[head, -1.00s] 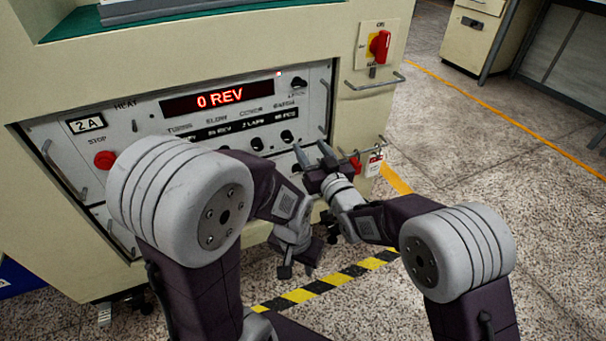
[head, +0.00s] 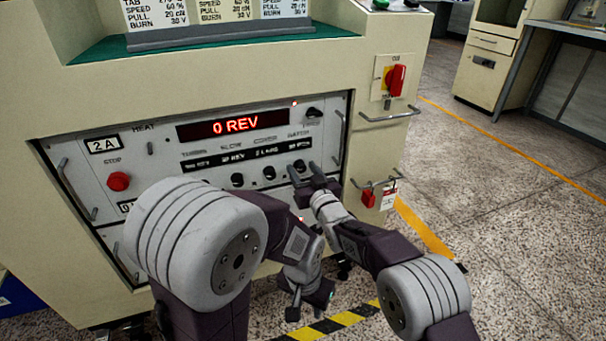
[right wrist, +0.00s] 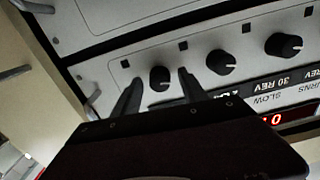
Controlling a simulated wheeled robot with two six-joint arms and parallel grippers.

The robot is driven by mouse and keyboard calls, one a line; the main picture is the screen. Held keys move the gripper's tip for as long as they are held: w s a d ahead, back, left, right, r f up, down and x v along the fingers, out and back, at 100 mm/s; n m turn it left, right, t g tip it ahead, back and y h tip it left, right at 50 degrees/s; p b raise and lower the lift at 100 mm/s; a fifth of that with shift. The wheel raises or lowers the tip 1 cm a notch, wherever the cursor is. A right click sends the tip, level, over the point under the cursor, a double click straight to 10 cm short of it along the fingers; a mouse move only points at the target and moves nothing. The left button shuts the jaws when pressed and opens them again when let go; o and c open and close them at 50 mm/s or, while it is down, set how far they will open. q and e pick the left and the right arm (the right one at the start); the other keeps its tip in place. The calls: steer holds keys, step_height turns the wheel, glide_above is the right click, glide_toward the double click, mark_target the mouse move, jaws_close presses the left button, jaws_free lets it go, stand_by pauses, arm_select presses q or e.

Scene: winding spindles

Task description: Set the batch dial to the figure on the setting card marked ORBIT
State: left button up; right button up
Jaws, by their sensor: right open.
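The batch dial (head: 299,166) is a small black knob at the right end of the row under the display. In the right wrist view, which is upside down, the batch dial (right wrist: 160,78) has a white pointer mark. My right gripper (head: 306,168) is open, its fingertips (right wrist: 158,84) on either side of the dial; I cannot tell if they touch it. Setting cards (head: 218,14) stand on top of the machine, their upper parts cut off, so no ORBIT heading shows. My left gripper (head: 308,303) hangs low before the machine, away from the dial; its jaw opening is unclear.
The red display (head: 236,127) reads 0 REV. Other black knobs (head: 269,173) sit left of the batch dial. A red stop button (head: 118,181), a red rotary switch (head: 396,80) and a metal handle (head: 392,114) are on the machine front. Open floor (head: 520,190) lies right.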

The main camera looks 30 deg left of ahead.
steer(key=shift+c, duration=0.2)
jaws_close()
